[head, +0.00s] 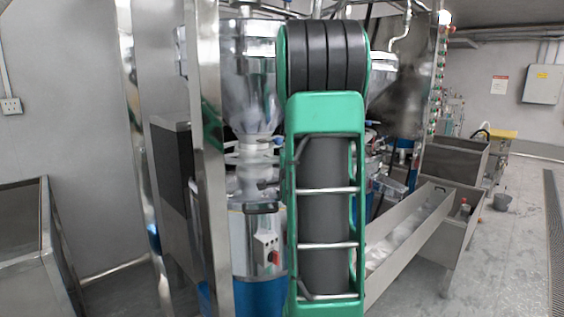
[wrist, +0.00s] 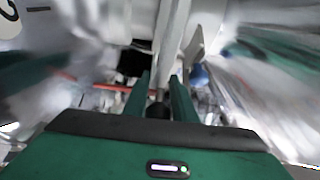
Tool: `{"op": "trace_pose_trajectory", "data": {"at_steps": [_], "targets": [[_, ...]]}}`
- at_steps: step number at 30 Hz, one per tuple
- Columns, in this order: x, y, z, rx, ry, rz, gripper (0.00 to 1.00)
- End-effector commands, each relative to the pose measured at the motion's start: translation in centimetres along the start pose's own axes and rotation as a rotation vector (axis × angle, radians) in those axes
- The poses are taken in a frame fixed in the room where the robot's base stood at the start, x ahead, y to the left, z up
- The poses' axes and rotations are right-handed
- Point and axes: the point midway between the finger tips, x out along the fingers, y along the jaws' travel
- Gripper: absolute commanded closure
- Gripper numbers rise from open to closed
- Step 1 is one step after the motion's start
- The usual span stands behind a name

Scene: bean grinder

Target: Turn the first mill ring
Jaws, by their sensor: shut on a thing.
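The first mill stands left of centre in the head view, with a clear funnel hopper (head: 252,90) above a steel body (head: 243,235) and a blue base. The mill ring (head: 245,158) is a pale metal band with handles below the hopper; its right side is hidden by my green arm. In the wrist view my gripper (wrist: 161,90) is shut on a thin handle (wrist: 158,108), dark at its near end, between the two green fingers. A blue knob (wrist: 198,77) shows just right of the fingers, apart from them. My arm hides the gripper in the head view.
A steel post (head: 208,150) stands close left of the mill. A control box with a red switch (head: 267,248) is on the mill's front. A long steel trough (head: 410,235) lies to the right, with open floor (head: 515,240) beyond. A steel bin (head: 25,235) is far left.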

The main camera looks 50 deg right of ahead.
Motion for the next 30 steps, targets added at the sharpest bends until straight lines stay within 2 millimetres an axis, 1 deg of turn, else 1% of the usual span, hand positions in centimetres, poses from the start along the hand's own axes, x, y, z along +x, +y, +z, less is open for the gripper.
{"op": "trace_pose_trajectory", "data": {"at_steps": [1, 21, 22, 23, 30], "targets": [[-0.21, 0.53, -0.47, -0.003, 0.008, 0.012, 1.00], [-0.21, 0.55, -0.57, -0.002, 0.009, 0.012, 1.00], [-0.21, 0.55, -0.58, -0.002, 0.009, 0.012, 0.71], [-0.20, 0.53, -0.57, -0.002, 0.009, 0.012, 0.65], [-0.09, 0.27, -0.31, -0.001, 0.005, 0.006, 0.65]]}}
